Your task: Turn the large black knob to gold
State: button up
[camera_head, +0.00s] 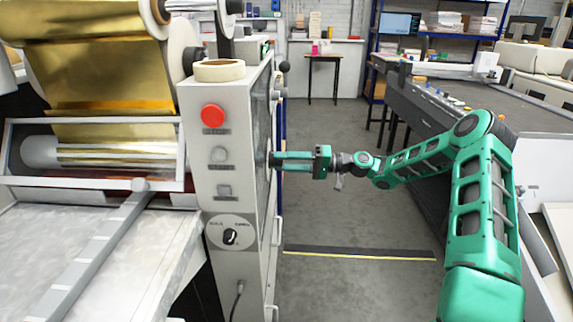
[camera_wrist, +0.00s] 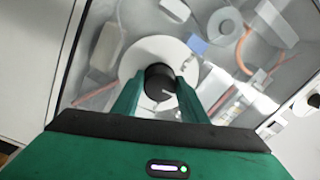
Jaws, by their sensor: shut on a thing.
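A large black knob (camera_wrist: 158,77) on a pale round plate (camera_wrist: 143,56) shows in the wrist view, on the machine's glazed side. The knob has a light mark line on its face. My gripper (camera_wrist: 159,92) has one green finger on each side of the knob and is shut on it. In the head view my gripper (camera_head: 275,160) reaches the machine's right side from the right; the large knob is mostly hidden there. I cannot read any labels around it. A smaller black knob (camera_head: 230,237) sits on a round labelled plate on the machine's front.
The machine (camera_head: 232,105) carries a red stop button (camera_head: 213,116), two grey buttons and a gold foil roll (camera_head: 90,50). Round levers (camera_head: 284,66) stick out above my gripper. The floor (camera_head: 335,210) between is clear.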

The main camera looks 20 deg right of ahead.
jog(key=shift+a+m, duration=0.2)
jog(key=shift+m, duration=0.3)
jog(key=o, duration=1)
jog(key=shift+o, duration=0.2)
jog(key=shift+d, duration=0.1)
jog(key=v, duration=1)
jog(key=shift+d, duration=0.35)
